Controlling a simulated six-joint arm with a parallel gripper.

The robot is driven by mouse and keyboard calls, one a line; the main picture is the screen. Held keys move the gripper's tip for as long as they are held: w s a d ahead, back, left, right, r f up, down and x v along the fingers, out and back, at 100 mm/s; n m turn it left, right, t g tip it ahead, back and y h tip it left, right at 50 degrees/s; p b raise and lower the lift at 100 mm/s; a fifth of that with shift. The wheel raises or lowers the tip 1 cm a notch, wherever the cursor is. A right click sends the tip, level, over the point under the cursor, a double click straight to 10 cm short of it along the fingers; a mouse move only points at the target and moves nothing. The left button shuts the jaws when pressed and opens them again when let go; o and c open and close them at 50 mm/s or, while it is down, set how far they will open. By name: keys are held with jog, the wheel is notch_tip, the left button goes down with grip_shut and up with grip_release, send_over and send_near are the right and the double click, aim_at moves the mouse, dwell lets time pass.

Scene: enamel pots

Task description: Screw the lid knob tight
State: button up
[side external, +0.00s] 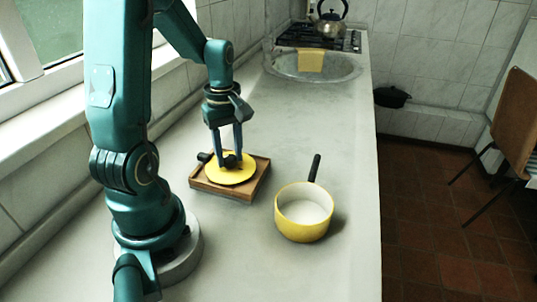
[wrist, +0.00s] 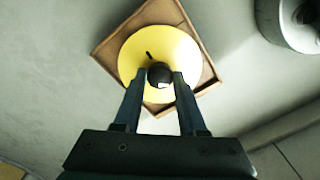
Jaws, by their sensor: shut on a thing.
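A round yellow lid (side external: 231,176) lies on a shallow square wooden tray (side external: 232,196); the lid (wrist: 186,50) and tray (wrist: 191,13) also show in the wrist view. A black knob (wrist: 159,70) stands near the middle of the lid. My gripper (side external: 231,160) points down over the lid, with its fingers on either side of the knob. In the wrist view my gripper (wrist: 159,76) is shut on the knob. Whether the knob sits flush on the lid is hidden by the fingers. A yellow enamel pot (side external: 303,223), white inside with a dark handle, stands open to the right.
A small dark object (side external: 205,157) shows at the tray's back left edge. The sink (side external: 345,72), with a yellow cloth (side external: 310,61) over its edge, and a stove with a kettle (side external: 329,22) are at the back. The counter between tray and sink is clear.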

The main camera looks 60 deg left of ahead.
jog(key=m, duration=1.8)
jog(key=o, duration=1.5)
jog(key=shift+c, duration=0.2)
jog(key=shift+r, duration=0.1)
